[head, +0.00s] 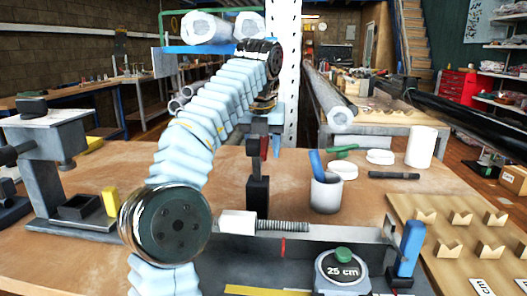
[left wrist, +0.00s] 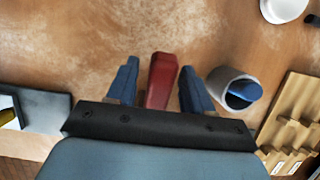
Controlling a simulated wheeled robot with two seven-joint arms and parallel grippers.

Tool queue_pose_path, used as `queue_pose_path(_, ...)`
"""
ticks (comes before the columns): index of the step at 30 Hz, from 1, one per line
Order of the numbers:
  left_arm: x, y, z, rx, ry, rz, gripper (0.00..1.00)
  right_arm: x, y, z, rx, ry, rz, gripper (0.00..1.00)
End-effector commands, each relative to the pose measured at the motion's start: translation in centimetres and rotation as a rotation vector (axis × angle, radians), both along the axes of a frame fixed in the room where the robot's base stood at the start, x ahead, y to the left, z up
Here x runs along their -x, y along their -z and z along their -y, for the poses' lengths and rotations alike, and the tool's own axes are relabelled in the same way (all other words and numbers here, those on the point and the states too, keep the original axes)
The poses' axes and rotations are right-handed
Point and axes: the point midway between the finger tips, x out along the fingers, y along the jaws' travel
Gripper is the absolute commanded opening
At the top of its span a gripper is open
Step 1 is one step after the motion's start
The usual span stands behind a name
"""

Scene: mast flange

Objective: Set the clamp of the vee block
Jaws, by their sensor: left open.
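My left gripper (head: 265,148) points down over the middle of the bench. In the left wrist view its two blue fingers (left wrist: 153,88) are open, one on each side of a red tapered piece (left wrist: 161,80). The red piece also shows in the head view (head: 264,149), partly hidden by the fingers. It looks like a handle, and I cannot tell whether the fingers touch it. A black upright block (head: 258,196) stands below the gripper on the bench. I cannot tell for sure whether this is the vee block with its clamp. My right gripper is not in view.
A grey cup (head: 326,197) with a blue item stands right of the gripper. A wooden board (head: 435,246) with notched blocks lies right; a grey machine stand (head: 45,180) is left.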

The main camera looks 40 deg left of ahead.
Motion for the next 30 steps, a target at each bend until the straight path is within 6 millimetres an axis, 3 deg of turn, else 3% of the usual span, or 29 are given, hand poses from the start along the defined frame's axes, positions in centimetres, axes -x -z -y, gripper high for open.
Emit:
queue_pose_path(2,0.4,-1.4,0.3,0.002,-0.001,0.003,0.51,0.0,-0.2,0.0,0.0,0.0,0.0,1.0)
queue_pose_path(6,3.5,-0.8,2.1,0.0,0.001,0.001,0.51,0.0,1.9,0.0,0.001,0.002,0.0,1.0)
queue_pose_path(15,9.1,-1.0,5.5,0.001,0.001,0.0,0.51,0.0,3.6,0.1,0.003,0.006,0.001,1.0)
queue_pose_path(21,10.5,-1.1,6.4,0.001,0.0,0.0,0.51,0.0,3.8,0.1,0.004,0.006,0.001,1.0)
queue_pose_path(30,10.7,-1.2,6.5,0.001,-0.001,-0.001,0.48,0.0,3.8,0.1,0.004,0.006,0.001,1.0)
